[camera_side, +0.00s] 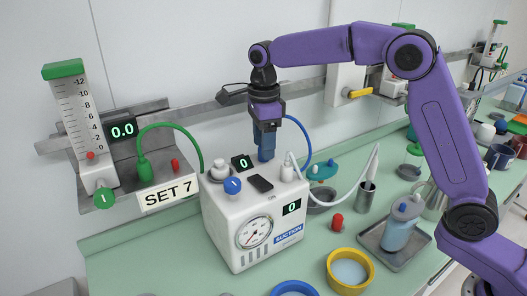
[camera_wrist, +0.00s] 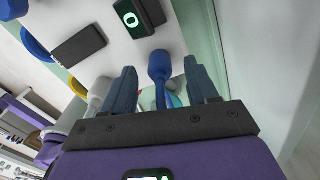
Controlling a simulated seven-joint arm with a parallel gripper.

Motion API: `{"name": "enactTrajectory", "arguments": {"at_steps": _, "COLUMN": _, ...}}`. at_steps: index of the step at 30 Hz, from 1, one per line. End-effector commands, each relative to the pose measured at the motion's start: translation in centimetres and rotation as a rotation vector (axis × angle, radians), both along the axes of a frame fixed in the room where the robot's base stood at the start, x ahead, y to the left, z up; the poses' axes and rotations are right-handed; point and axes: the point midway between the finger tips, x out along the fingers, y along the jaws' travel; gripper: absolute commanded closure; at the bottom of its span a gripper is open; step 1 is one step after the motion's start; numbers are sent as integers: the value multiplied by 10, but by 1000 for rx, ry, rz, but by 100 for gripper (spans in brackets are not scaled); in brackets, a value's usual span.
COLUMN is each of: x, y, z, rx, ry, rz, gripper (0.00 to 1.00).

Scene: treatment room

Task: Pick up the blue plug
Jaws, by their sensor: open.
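The blue plug (camera_wrist: 159,66) shows in the wrist view between my two fingers, at the edge of the white unit's top, with its blue cord running back toward my palm. In the side view the plug itself is hidden behind my fingers, but the blue hose (camera_side: 306,140) arcs out to their right. My gripper (camera_side: 265,156) points down over the back of the white suction unit (camera_side: 222,214). In the wrist view my gripper (camera_wrist: 161,85) is open, one finger on each side of the plug, with gaps visible. I cannot tell how far down the fingers reach around it.
On the unit's top are a black device (camera_side: 261,184), a blue knob (camera_side: 232,186), a small display (camera_side: 242,162) and white fittings. A pale hose (camera_side: 345,190) rises at the right. A yellow bowl (camera_side: 349,270) and a tray with a bottle (camera_side: 398,228) stand in front and right.

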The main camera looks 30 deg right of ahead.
Motion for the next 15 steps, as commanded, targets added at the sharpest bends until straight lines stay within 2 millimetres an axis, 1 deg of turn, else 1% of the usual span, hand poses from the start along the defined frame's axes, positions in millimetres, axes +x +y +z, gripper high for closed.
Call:
{"name": "enactTrajectory", "arguments": {"at_steps": 1, "x": 0, "y": -1, "z": -7, "rx": -1, "ry": 2, "rz": 0, "gripper": 42}}
{"name": "enactTrajectory", "arguments": {"at_steps": 4, "x": 0, "y": -1, "z": -15, "rx": -1, "ry": 1, "rz": -1, "gripper": 42}}
{"name": "enactTrajectory", "arguments": {"at_steps": 12, "x": 0, "y": 0, "z": -17, "rx": 0, "ry": 0, "rz": -1, "gripper": 42}}
{"name": "enactTrajectory", "arguments": {"at_steps": 13, "x": 0, "y": 0, "z": -17, "rx": 0, "ry": 0, "rz": -1, "gripper": 48}}
{"name": "enactTrajectory", "arguments": {"at_steps": 14, "x": 0, "y": 0, "z": -17, "rx": 0, "ry": 0, "rz": -1, "gripper": 58}}
{"name": "enactTrajectory", "arguments": {"at_steps": 15, "x": 0, "y": 0, "z": -17, "rx": 0, "ry": 0, "rz": -1, "gripper": 71}}
